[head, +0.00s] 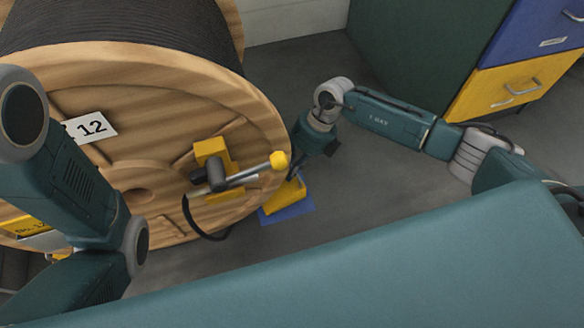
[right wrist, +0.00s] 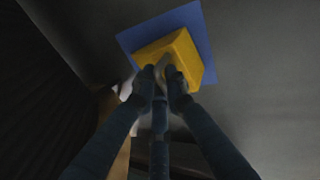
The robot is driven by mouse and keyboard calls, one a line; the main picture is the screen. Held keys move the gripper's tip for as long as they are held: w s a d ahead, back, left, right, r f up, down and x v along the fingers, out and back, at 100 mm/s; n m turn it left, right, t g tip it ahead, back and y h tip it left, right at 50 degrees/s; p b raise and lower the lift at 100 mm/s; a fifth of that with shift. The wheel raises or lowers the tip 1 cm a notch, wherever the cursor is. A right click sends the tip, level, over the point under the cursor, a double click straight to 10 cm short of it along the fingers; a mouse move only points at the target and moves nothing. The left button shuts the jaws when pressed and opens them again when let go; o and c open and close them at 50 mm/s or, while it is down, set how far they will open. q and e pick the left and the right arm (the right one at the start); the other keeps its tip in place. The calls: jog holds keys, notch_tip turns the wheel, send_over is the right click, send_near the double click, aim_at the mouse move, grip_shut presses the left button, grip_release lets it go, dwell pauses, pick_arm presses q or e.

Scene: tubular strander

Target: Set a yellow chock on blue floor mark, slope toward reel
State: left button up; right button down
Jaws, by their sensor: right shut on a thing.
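A yellow chock (head: 286,199) is at the blue floor mark (head: 301,211), beside the lower right rim of the wooden reel (head: 250,125). My right gripper (head: 300,172) reaches down and is shut on the chock. The blue mark (right wrist: 136,38) shows around the far sides of the chock. I cannot tell whether the chock touches the floor, or which way its slope faces. My left arm shows at the left, but its gripper is out of view.
A yellow clamp (head: 212,152) with a dark lever and yellow knob (head: 279,160) sticks out from the reel face, close to my right gripper. A green cabinet with blue and yellow drawers (head: 505,88) stands behind my right arm. Grey floor is clear right of the mark.

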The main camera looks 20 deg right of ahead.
jog(key=c, duration=1.7)
grip_release()
jog(key=shift+d, duration=0.1)
jog(key=v, duration=1.2)
